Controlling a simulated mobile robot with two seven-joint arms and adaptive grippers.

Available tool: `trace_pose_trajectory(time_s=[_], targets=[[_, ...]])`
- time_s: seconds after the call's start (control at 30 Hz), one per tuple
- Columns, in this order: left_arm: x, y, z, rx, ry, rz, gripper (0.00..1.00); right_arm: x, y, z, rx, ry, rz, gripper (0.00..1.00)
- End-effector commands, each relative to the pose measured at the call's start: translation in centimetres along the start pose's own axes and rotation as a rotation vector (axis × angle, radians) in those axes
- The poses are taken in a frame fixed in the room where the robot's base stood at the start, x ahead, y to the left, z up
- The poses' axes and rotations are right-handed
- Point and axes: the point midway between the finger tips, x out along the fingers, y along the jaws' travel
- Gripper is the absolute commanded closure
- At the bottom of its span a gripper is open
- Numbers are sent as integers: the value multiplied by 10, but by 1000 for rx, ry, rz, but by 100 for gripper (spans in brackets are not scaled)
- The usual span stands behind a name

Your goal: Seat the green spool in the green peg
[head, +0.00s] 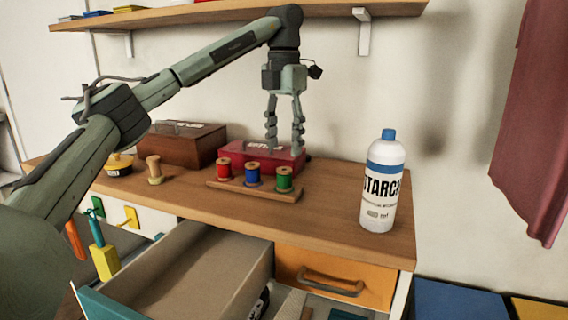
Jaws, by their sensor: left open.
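The green spool (284,181) stands upright at the right end of a low wooden rack (262,192) on the wooden counter. A blue spool (252,177) and a red spool (224,170) stand to its left on the same rack. No bare green peg shows on the rack, and whatever is under the green spool is hidden. My left gripper (285,153) is open and empty, pointing down above and slightly behind the green and blue spools, with its fingertips in front of a red box. My right gripper is not in view.
The red box (238,154) and a brown box (183,146) stand behind the rack. A wooden spool (154,170) is left. A starch bottle (380,188) stands right, with clear counter between. An open drawer (195,270) juts out below. A shelf (170,17) hangs above.

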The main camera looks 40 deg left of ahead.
Motion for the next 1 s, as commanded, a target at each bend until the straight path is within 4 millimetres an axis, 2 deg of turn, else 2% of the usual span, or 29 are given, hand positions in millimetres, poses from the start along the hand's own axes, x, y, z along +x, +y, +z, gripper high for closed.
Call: trace_pose_trajectory(time_s=[0.03, 0.1, 0.3, 1.0], targets=[[-14, 0, 1, -2, -5, 2, 51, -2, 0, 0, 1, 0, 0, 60], [-26, 0, 0, -3, -4, 2, 51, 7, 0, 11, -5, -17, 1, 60], [-44, 0, 0, -1, 0, 2, 51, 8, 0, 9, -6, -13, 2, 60], [-48, 0, 0, -1, 0, 1, 51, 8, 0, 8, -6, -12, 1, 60]])
